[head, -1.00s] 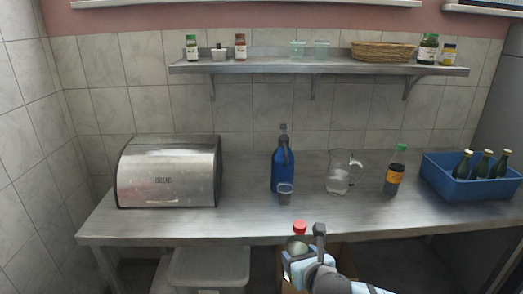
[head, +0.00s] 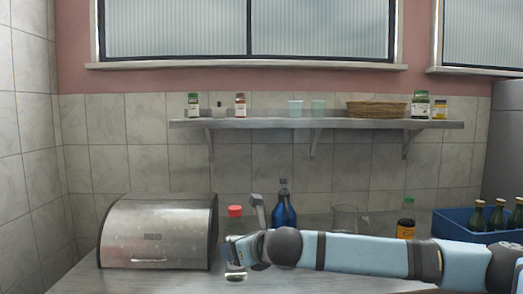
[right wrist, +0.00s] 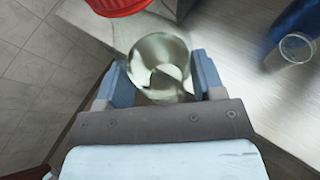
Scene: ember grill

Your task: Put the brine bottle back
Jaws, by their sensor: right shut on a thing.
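In the right wrist view, my right gripper (right wrist: 161,80) is shut on the bottle's clear round body (right wrist: 158,50), one finger on each side. The red cap (right wrist: 117,4) shows at the top edge there. The lower part of the bottle is partly hidden by the gripper in the head view. My left gripper is not in view.
The bread bin (head: 158,232) stands at the left. A blue bottle (head: 284,212), a glass jug (head: 345,219) and an orange-labelled bottle (head: 406,228) stand behind my arm. A blue crate (head: 455,226) of bottles is at right. The wall shelf (head: 330,123) has free gaps between its items.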

